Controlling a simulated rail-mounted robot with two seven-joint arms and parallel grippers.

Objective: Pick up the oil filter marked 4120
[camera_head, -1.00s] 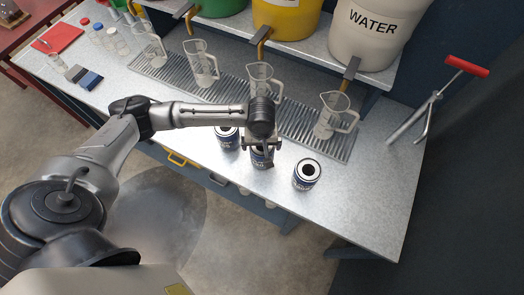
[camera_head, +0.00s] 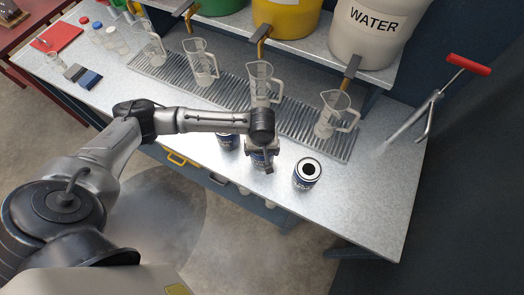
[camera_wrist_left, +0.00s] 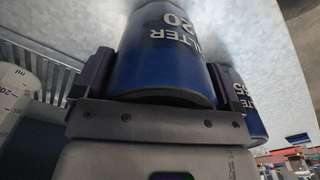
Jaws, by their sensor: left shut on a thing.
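My left gripper (camera_head: 262,152) is over the middle one of three dark blue oil filters at the front of the bench. In the left wrist view, its fingers are shut on both sides of a blue filter (camera_wrist_left: 165,62) whose white print ends in "TER" and "20"; the rest of the number is cut off. In the head view this held filter (camera_head: 259,160) is partly hidden by the gripper. A second filter (camera_head: 306,173) stands upright to the right, and a third (camera_head: 227,141) stands to the left, partly behind my arm. My right gripper is not in view.
A row of clear jugs, including one at the right (camera_head: 333,115), stands on a ribbed drip tray (camera_head: 290,130) behind the filters. A metal tool with a red handle (camera_head: 468,64) stands at the right end. The bench's right front (camera_head: 365,205) is clear.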

